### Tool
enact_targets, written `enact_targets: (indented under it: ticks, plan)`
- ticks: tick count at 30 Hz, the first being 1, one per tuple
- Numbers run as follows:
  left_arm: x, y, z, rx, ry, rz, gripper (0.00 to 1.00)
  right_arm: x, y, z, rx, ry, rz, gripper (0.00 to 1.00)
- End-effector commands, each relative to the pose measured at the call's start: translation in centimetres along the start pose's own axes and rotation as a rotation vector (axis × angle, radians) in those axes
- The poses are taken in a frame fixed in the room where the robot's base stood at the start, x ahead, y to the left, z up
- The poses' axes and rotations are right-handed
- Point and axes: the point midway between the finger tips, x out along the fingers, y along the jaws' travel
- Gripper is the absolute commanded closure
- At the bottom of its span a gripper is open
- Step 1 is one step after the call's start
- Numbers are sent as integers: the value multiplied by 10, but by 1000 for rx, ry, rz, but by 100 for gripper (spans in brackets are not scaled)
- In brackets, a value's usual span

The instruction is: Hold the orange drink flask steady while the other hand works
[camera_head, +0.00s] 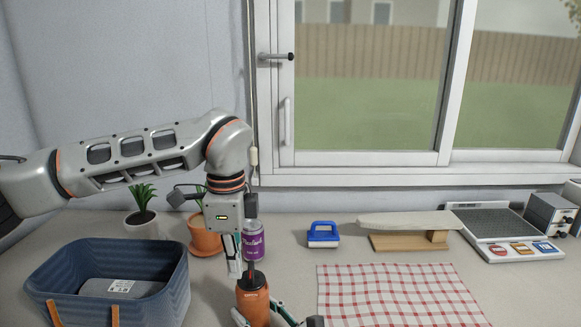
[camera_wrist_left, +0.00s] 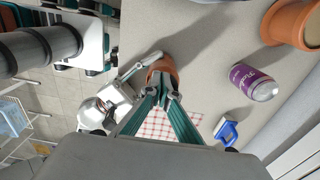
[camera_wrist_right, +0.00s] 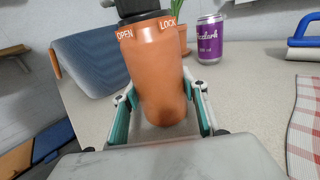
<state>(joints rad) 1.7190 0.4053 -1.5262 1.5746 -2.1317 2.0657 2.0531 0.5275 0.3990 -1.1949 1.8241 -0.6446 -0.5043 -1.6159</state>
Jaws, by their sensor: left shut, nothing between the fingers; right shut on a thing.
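The orange drink flask (camera_head: 254,306) stands upright at the front of the counter, with a dark lid on top. It fills the middle of the right wrist view (camera_wrist_right: 158,80), with "OPEN" and "LOCK" marks on its collar. My right gripper (camera_wrist_right: 163,100) is shut on its body, one finger on each side. My left gripper (camera_head: 249,270) points down at the flask's lid, with its fingers closed together and nothing between them. In the left wrist view its fingertips (camera_wrist_left: 163,94) overlap the flask top (camera_wrist_left: 161,67); I cannot tell whether they touch the lid.
A blue basket (camera_head: 172,275) stands to the left. Behind the flask are a purple can (camera_head: 254,243), a terracotta pot (camera_head: 204,240) and a white pot (camera_head: 142,225).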

Motion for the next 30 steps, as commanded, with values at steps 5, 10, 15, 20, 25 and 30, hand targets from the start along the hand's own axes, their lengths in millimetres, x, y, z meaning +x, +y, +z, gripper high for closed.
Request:
enact_targets:
  ticks: [5, 10, 15, 20, 25, 30]
  plan:
    - [0, 0, 0, 0, 0, 0, 100, 0, 0, 2, 0, -2, 0, 76]
    - [0, 0, 0, 0, 0, 0, 100, 0, 0, 2, 0, -3, 0, 76]
    - [0, 1, 2, 0, 0, 0, 100, 0, 0, 2, 0, -2, 0, 76]
    - [0, 3, 6, 1, 0, 0, 100, 0, 0, 2, 0, -2, 0, 76]
    - [-6, 3, 7, 1, 1, -2, 100, 0, 0, 2, 0, -2, 0, 76]
    - [-25, 3, 7, 0, 0, -3, 100, 0, 0, 2, 0, -2, 0, 76]
